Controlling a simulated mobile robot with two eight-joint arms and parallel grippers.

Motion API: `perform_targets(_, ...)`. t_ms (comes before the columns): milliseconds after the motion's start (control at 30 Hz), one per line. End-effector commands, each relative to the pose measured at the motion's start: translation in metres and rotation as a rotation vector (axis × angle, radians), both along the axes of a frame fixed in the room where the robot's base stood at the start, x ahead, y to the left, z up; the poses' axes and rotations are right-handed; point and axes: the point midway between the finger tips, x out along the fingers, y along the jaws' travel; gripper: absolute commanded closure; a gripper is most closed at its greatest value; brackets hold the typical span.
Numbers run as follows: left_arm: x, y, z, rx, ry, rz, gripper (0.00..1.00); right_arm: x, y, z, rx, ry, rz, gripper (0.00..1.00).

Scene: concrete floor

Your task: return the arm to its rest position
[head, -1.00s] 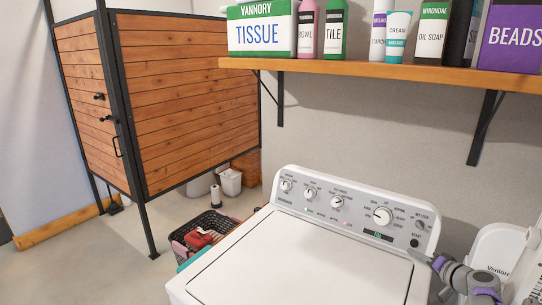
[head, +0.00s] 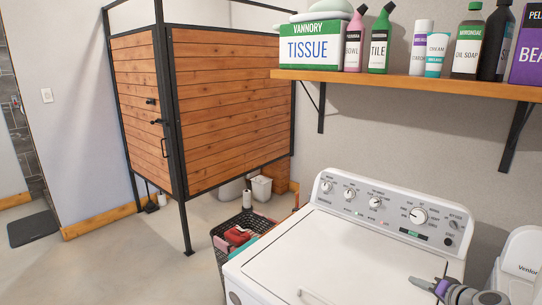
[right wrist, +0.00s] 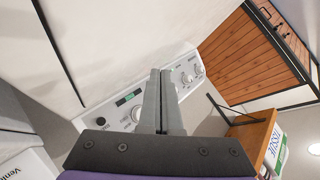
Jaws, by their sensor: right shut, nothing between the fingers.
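My right gripper (head: 428,284) is at the lower right of the head view, over the right side of the white washing machine (head: 300,255). Its grey fingers are together with nothing between them. In the right wrist view the two fingers (right wrist: 162,95) stand side by side, closed, with the washer's control panel (right wrist: 125,110) behind them. The gripper looks apart from the panel, though the exact gap is hard to judge. My left gripper is not in view.
A wooden shelf (head: 420,86) with a tissue box (head: 311,48) and several bottles hangs above the washer. A black basket (head: 225,235) stands left of the washer. A wood-panelled stall (head: 225,105) is behind. A white container (head: 520,265) is at the right edge.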

Motion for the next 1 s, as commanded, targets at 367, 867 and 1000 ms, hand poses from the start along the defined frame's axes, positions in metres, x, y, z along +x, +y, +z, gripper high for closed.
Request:
perform_targets(367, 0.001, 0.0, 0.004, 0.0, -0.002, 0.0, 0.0, -0.123, 0.176, -0.012, -0.22, 0.28, 0.224, 1.0)
perform_targets(867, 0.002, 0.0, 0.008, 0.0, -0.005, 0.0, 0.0, -0.309, 0.24, -0.073, -0.618, 0.477, 0.384, 1.0)
perform_targets(1000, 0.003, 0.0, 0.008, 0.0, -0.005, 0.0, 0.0, -0.319, 0.238, -0.078, -0.651, 0.484, 0.389, 1.0)
